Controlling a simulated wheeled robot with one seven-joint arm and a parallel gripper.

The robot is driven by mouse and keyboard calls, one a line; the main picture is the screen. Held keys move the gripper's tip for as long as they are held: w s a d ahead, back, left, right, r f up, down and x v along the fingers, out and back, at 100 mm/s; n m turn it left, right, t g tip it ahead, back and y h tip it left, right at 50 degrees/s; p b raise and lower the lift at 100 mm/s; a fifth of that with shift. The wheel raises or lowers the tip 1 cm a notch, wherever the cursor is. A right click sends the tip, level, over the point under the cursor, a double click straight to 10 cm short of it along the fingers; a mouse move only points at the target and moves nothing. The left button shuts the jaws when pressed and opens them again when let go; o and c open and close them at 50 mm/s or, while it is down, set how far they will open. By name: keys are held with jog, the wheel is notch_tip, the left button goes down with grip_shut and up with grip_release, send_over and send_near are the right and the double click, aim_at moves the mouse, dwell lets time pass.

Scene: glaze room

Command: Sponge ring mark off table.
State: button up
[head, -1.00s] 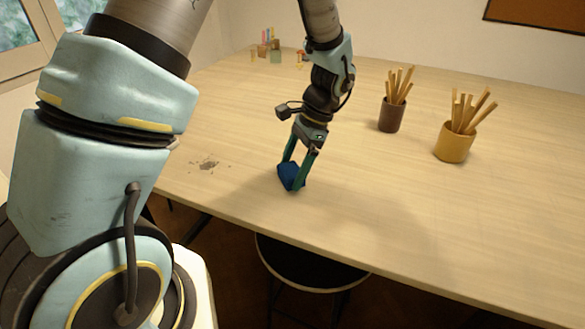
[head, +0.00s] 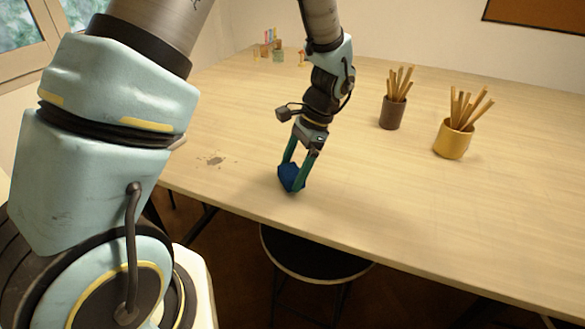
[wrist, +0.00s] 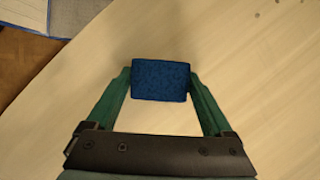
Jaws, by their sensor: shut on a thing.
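The mark (head: 214,160) is a small grey-brown blotch with specks around it, on the wooden table near its front edge, left of my gripper in the head view. In the wrist view a few brown specks (wrist: 270,7) show at the top right edge. My gripper (head: 291,181) points down near the table's front edge, with its green fingers shut on a blue sponge (wrist: 160,80). The sponge also shows between the fingertips in the head view (head: 290,177). It is apart from the mark. I cannot tell whether it touches the tabletop.
A dark brown pot (head: 391,115) and a yellow pot (head: 452,140), both holding wooden sticks, stand right of my gripper. Small colourful items (head: 272,47) stand at the far left of the table (head: 400,205). A dark round stool (head: 315,258) is below the front edge.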

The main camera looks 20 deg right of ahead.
jog(key=shift+w+d+r+p, duration=0.1)
jog(key=shift+r+p, duration=0.05)
jog(key=shift+r, duration=0.45)
jog(key=shift+w+d+r+p, duration=0.1)
jog(key=shift+r+p, duration=0.05)
jog(key=shift+r, duration=0.45)
jog(key=shift+s+a+r+p, duration=0.1)
jog(key=shift+a+r+p, duration=0.05)
jog(key=shift+r+p, duration=1.75)
jog(key=shift+r, duration=0.85)
